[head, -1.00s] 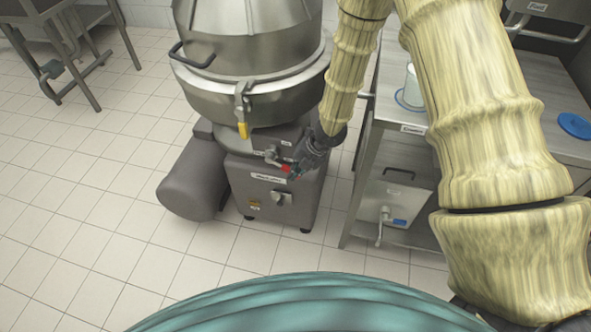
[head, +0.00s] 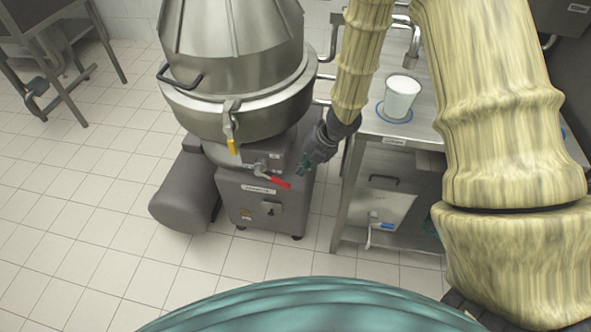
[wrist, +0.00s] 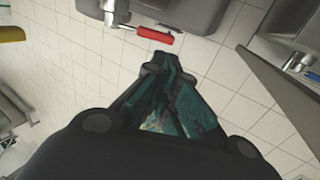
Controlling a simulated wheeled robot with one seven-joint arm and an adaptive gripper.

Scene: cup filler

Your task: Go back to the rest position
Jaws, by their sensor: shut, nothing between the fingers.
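My gripper (head: 303,166) hangs at the end of my arm, between the steel machine and the metal table. It is shut and empty. In the wrist view, my gripper (wrist: 158,66) shows its fingertips together, a little apart from a red valve handle (wrist: 155,35). In the head view the red handle (head: 281,182) sits on the machine's front, just left of and below the fingertips. The large steel machine (head: 235,85) stands left of my arm on its grey base (head: 250,205).
A metal table (head: 405,130) stands right of my gripper. A white cup (head: 401,97) is on a blue round mat (head: 381,111) on it. A yellow handle (head: 233,147) hangs from the machine. Another metal table (head: 48,45) is at the far left. The tiled floor (head: 85,215) is clear.

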